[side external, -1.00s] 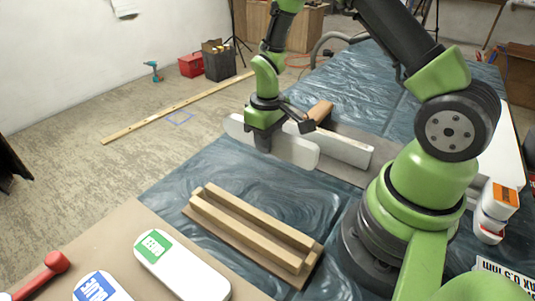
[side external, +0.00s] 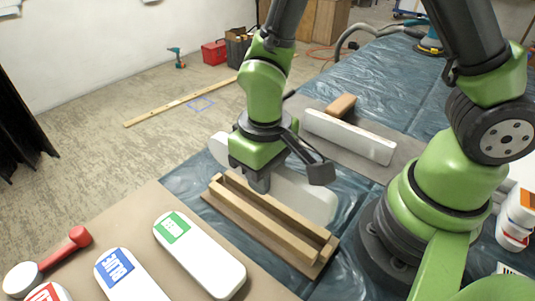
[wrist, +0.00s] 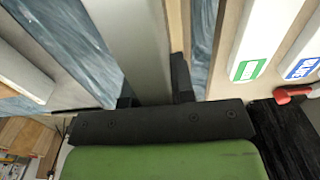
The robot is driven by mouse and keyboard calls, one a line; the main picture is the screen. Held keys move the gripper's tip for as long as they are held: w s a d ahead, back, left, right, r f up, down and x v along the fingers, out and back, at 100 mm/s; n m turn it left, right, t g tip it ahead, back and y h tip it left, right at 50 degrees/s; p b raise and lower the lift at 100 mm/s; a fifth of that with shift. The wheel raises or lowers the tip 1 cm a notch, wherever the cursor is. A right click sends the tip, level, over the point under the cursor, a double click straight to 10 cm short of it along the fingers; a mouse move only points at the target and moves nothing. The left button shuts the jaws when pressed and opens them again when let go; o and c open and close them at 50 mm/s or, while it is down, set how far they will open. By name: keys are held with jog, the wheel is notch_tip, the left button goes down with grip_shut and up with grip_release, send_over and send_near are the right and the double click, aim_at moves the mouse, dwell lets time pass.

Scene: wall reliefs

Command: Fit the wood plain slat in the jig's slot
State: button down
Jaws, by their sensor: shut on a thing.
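My gripper (side external: 262,182) is shut on a plain, off-white slat with rounded ends (side external: 308,197). It stands on edge, its long side roughly in line with the jig. In the wrist view the slat (wrist: 135,45) runs away between the two fingers. The wooden jig (side external: 248,222) lies on the blue sheet, with two long rails and a slot between them. The gripper and slat are over or just behind its far rail; the slat's lower edge is partly hidden by the jig, so I cannot tell whether they touch. In the wrist view, a strip of jig wood (wrist: 175,30) shows right of the slat.
Another white slat (side external: 350,137) stands on a grey mat beside a brown block (side external: 341,105). In front, a brown board carries slats labelled green (side external: 205,260) and blue (side external: 125,275), plus a red-handled tool (side external: 65,248). White tubs (side external: 515,215) stand at right.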

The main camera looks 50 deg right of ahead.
aim_at(266, 200)
jog(key=shift+f, duration=2.65)
jog(key=shift+f, duration=0.5)
jog(key=c, duration=0.9)
grip_release()
jog(key=shift+r, duration=0.1)
notch_tip(266, 200, up, 10)
jog(key=s+d+r+m+t, duration=0.1)
jog(key=s+d+r+t, duration=0.1)
jog(key=r, duration=0.3)
jog(key=s+d+r+m+t+y, duration=0.1)
jog(key=s+d+r+t, duration=0.1)
jog(key=r, duration=0.4)
jog(key=s+d+r+m+t+y, duration=0.1)
jog(key=s+d+r+m+t, duration=0.1)
jog(key=r, duration=0.4)
jog(key=shift+s+d+r+t, duration=0.1)
jog(key=shift+s+d+t, duration=0.2)
jog(key=shift+s+d, duration=0.25)
jog(key=shift+s+d+t, duration=0.3)
jog(key=shift+s+d, duration=0.05)
jog(key=shift+s, duration=0.35)
